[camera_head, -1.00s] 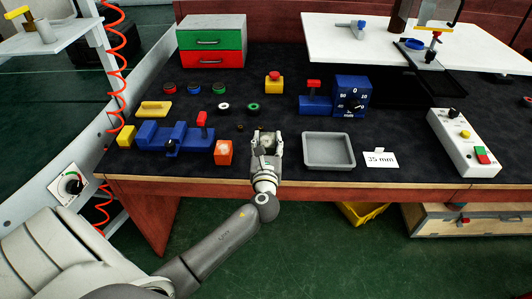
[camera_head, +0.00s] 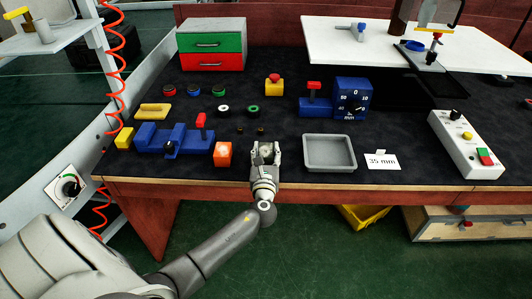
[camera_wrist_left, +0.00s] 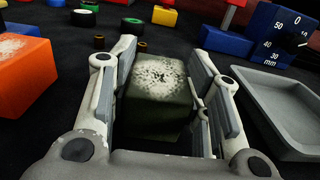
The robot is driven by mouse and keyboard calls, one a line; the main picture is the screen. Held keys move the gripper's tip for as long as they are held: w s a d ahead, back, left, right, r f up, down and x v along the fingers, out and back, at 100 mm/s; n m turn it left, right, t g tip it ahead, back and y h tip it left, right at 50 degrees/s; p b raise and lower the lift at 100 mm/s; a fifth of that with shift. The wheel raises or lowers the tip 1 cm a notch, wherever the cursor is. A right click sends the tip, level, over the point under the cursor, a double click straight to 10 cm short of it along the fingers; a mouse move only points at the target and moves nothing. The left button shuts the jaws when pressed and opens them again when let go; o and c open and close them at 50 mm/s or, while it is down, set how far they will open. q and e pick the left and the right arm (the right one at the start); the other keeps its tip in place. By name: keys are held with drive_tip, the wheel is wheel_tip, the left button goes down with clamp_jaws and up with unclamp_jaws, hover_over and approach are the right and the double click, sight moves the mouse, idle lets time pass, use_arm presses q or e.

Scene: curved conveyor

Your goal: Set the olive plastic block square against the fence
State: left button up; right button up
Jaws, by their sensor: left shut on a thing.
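The olive block (camera_wrist_left: 158,95), dark olive with a pale speckled top, stands between the two fingers of my left gripper (camera_wrist_left: 168,85) in the left wrist view. In the head view, my left gripper (camera_head: 265,150) is shut on the block (camera_head: 265,149) near the front edge of the bench, between an orange block and a grey tray. The fingers hide part of its sides. I cannot tell whether the block touches the bench. A blue fixture (camera_head: 150,134) with a red-handled clamp stands to the left; I cannot tell for sure which part is the fence. My right gripper is not in view.
The orange block (camera_head: 222,154) is close on the left and the grey tray (camera_head: 329,167) close on the right. Small brass rings (camera_head: 261,129) lie just behind the gripper. A yellow button box (camera_head: 274,86) and blue dial box (camera_head: 352,91) stand farther back.

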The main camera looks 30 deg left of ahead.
use_arm(q)
drive_tip(key=o, duration=1.1)
drive_tip(key=shift+f, duration=0.1)
drive_tip(key=shift+c, duration=0.2)
